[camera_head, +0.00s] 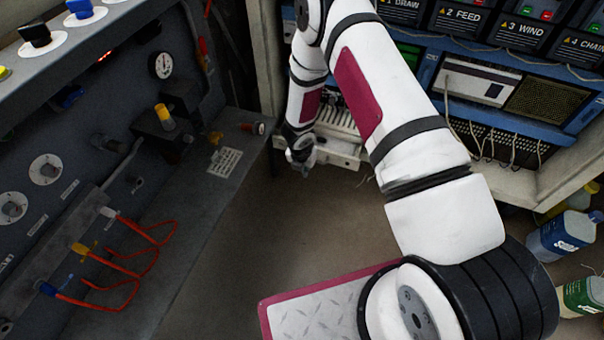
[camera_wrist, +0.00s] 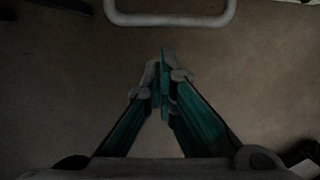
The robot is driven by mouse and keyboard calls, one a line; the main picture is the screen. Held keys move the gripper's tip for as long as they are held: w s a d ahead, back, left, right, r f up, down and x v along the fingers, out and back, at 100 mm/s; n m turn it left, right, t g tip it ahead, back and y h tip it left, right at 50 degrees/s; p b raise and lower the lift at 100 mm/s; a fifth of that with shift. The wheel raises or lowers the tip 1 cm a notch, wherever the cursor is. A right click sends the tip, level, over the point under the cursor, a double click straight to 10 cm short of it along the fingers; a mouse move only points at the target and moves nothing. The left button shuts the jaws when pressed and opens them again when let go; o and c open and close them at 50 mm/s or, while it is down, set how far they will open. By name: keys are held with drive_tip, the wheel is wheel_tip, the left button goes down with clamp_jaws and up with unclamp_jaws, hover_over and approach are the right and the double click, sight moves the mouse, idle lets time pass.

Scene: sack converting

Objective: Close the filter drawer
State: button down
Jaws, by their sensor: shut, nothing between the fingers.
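The filter drawer (camera_head: 345,153) is a pale, low unit at the foot of the cabinet, with a slotted top behind its front. My arm hides part of it, and I cannot tell exactly how far it stands out. My gripper (camera_head: 304,169) points down just in front of the drawer's left part. In the wrist view my gripper (camera_wrist: 163,78) is shut with nothing between its fingertips. A pale U-shaped bar (camera_wrist: 170,19), which looks like the drawer handle, lies ahead of the fingertips at the top edge. A gap shows between the bar and the fingertips.
A grey machine panel (camera_head: 60,185) with knobs and red hoses (camera_head: 125,262) stands along the left. A blue cabinet (camera_head: 470,85) with control modules stands behind my arm. Bottles (camera_head: 562,235) stand on the floor at right. The floor (camera_head: 240,240) before the drawer is clear.

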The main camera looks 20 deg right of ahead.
drive_tip(key=shift+w+d+r, duration=0.1)
drive_tip(key=shift+w+d, duration=0.3)
drive_tip(key=shift+w, duration=0.15)
